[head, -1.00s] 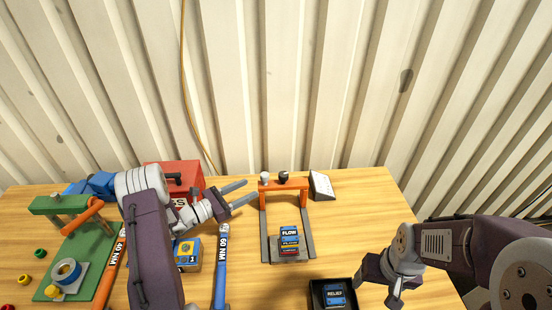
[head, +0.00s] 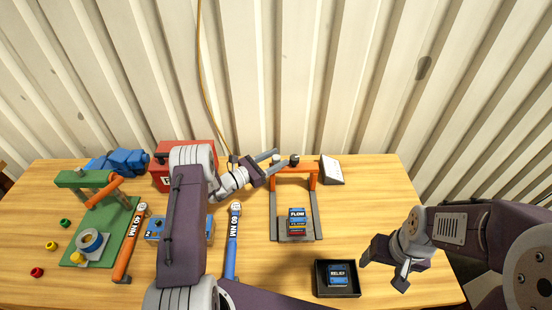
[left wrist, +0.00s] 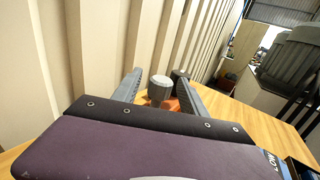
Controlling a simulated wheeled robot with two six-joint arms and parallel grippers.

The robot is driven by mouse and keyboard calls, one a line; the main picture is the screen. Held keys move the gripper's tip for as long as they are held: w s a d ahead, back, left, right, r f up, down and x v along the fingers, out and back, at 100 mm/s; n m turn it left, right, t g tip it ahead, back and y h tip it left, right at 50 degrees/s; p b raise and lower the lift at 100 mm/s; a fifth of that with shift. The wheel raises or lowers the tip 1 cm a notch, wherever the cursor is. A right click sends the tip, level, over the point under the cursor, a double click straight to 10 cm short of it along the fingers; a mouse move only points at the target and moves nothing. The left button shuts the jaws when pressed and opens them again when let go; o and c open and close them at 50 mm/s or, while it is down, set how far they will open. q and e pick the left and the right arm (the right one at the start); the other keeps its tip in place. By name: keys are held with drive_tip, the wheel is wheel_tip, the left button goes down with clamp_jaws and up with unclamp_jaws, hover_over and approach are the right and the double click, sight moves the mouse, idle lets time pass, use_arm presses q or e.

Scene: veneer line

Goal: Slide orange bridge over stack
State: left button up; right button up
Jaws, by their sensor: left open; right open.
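The orange bridge (head: 294,170) stands upright at the back end of two grey rails (head: 318,215), with a pale knob and a dark knob on top. The stack of labelled blocks (head: 297,221), with FLOW on top, sits on the grey base at the front end of the rails, apart from the bridge. My left gripper (head: 277,161) is open at the bridge's top. In the left wrist view its fingers (left wrist: 160,90) are spread around the pale knob (left wrist: 160,88), with a gap visible; contact cannot be told. My right gripper (head: 382,275) is open and empty at the front right.
A black tray (head: 320,290) holding a RELIEF block lies in front of the rails. A blue torque wrench (head: 232,245) lies left of them. A white sloped sign (head: 331,170) stands close right of the bridge. A red box (head: 190,152) is behind my left arm.

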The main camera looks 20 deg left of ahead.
use_arm(q)
clamp_jaws()
idle(1.3)
